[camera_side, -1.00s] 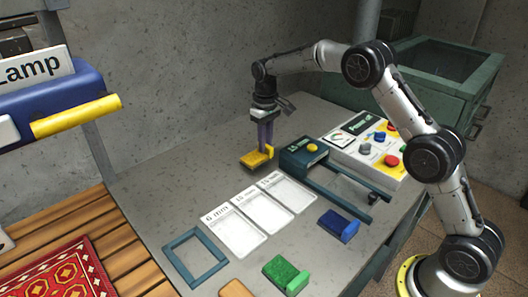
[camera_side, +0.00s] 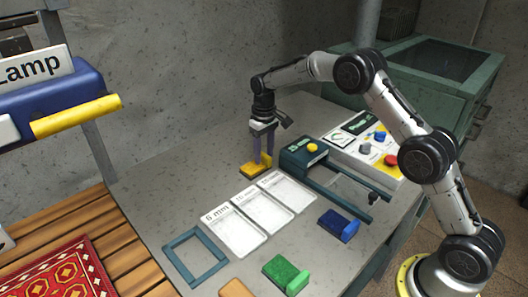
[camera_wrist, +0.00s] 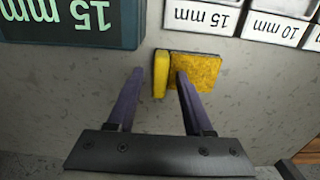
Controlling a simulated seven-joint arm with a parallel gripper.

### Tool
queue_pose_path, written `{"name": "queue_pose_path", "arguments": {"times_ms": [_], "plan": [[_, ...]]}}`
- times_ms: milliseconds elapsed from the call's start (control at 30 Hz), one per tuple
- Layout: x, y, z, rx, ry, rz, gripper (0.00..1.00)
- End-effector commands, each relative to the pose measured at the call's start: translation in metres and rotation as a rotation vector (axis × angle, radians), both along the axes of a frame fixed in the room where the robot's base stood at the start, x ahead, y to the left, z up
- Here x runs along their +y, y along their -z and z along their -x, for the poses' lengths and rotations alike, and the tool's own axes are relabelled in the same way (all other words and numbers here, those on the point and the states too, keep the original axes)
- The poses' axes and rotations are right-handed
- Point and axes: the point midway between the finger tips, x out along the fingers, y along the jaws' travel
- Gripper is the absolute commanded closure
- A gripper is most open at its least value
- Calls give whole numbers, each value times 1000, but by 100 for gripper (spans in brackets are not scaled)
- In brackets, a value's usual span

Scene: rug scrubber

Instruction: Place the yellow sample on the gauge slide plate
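The yellow sample (camera_side: 252,169), a flat block with an upright tab at one end, sits on the grey bench left of the gauge. In the wrist view its rough yellow pad (camera_wrist: 200,71) points right and its tab (camera_wrist: 160,74) stands between my fingers. My gripper (camera_side: 262,160) points down over the sample. In the wrist view my gripper (camera_wrist: 160,72) is open, with a gap on each side of the tab. The dark teal gauge (camera_side: 303,154) has a yellow button and two rails (camera_side: 345,207) reaching toward the front right.
White thickness cards (camera_side: 233,232) lie in front of the sample. A blue sample (camera_side: 337,226), a green sample (camera_side: 285,273), an orange block (camera_side: 236,288) and an empty teal frame (camera_side: 195,256) lie further forward. A button panel (camera_side: 365,150) stands behind the gauge.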

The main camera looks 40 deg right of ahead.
Motion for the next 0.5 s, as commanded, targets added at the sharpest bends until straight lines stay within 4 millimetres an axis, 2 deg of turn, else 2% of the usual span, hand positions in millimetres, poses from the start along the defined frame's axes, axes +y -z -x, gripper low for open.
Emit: {"name": "queue_pose_path", "arguments": {"times_ms": [300, 500], "plan": [[0, -3, 0, -1, 0, 0, 49], [0, -29, -1, -6, 0, 0, 49]]}}
